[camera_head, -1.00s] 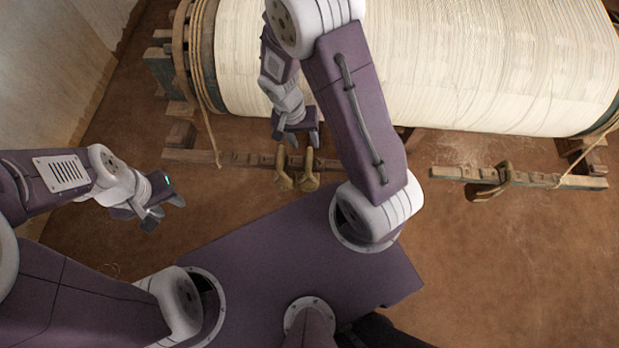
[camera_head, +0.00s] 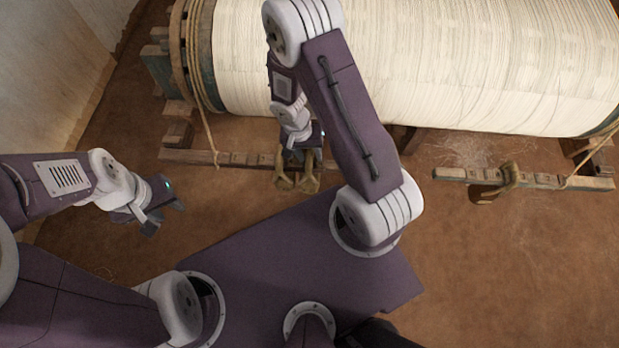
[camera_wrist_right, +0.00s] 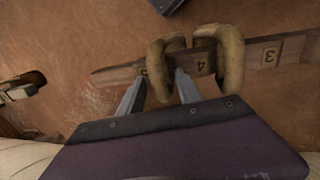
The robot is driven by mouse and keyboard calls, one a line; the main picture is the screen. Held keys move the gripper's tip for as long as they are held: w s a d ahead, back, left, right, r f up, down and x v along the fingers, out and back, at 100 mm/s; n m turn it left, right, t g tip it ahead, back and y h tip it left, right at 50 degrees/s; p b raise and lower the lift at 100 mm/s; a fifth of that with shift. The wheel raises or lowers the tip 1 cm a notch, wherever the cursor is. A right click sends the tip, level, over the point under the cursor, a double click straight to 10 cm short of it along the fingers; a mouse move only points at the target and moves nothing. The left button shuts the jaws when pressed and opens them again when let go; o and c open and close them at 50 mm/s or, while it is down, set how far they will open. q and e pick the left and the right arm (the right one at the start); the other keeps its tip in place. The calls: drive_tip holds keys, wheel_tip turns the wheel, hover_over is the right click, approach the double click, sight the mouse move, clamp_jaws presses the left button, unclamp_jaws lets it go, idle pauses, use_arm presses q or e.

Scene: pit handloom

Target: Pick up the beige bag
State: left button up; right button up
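I see no clear whole bag. A beige thing with two thick rounded loops (camera_head: 283,182) hangs over a notched wooden bar below the large roll; the right wrist view shows both loops, one of them close up (camera_wrist_right: 233,62). My right gripper (camera_head: 304,158) is above the bar at these loops. In the right wrist view its fingers (camera_wrist_right: 157,88) are apart, with the left loop between them; I cannot tell whether they touch it. My left gripper (camera_head: 165,208) is open and empty over the floor at the left.
The large cream roll (camera_head: 420,65) fills the back. A second wooden bar (camera_head: 560,180) at the right carries another beige-brown looped thing (camera_head: 508,180). Numbers mark the near bar (camera_wrist_right: 290,48). A pale wall (camera_head: 50,60) stands at the left. Brown floor (camera_head: 510,260) is open at right.

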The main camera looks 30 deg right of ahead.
clamp_jaws()
idle(1.2)
